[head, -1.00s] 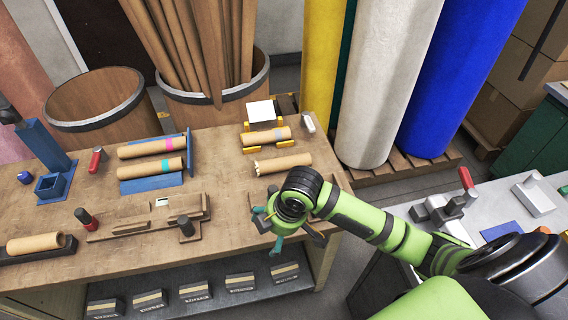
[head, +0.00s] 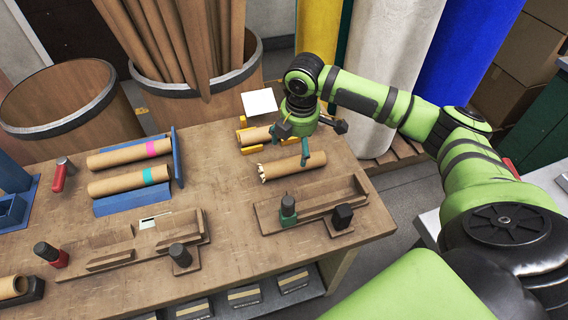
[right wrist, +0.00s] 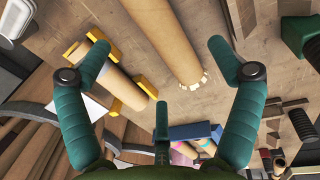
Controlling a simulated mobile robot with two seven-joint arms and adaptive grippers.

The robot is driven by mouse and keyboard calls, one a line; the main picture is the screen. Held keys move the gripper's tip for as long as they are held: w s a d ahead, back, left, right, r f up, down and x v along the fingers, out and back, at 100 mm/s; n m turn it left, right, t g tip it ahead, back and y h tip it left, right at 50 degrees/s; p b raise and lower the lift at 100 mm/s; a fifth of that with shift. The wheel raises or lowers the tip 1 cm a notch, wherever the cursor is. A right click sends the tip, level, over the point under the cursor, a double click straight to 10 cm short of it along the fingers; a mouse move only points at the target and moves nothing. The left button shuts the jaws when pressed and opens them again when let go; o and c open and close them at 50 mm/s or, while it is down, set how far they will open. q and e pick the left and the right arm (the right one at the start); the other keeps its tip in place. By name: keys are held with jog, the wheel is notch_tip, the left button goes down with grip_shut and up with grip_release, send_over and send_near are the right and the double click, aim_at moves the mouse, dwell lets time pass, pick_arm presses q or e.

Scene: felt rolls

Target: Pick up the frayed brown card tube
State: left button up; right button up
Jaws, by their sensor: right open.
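The frayed brown card tube (head: 295,167) lies on the wooden workbench (head: 225,205), its ragged pale end facing left. It also shows in the right wrist view (right wrist: 166,42), with the ragged end towards the picture's middle. My right gripper (head: 297,143) is open and empty above the bench, near the tube's far side. In the right wrist view its teal fingers (right wrist: 158,58) are spread wide, and the tube appears between the outer two. They look apart from it. My left gripper is not in view.
A pink-banded tube (head: 130,153) and a teal-banded tube (head: 130,181) lie on a blue rack at left. A wooden fixture (head: 315,203) with knobs stands in front.

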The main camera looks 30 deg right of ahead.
aim_at(293, 158)
jog(key=f+p, duration=0.1)
jog(key=f, duration=0.2)
jog(key=shift+w+f, duration=0.15)
jog(key=shift+w, duration=0.05)
jog(key=shift+w+a+f+p, duration=0.1)
jog(key=shift+f+p, duration=0.05)
jog(key=shift+f, duration=0.5)
jog(key=shift+w+f+p, duration=0.1)
jog(key=shift+f+p, duration=0.05)
jog(key=shift+f, duration=0.45)
jog(key=shift+w+f, duration=0.25)
jog(key=shift+f, duration=0.65)
jog(key=c, duration=1.5)
jog(key=shift+c, duration=0.8)
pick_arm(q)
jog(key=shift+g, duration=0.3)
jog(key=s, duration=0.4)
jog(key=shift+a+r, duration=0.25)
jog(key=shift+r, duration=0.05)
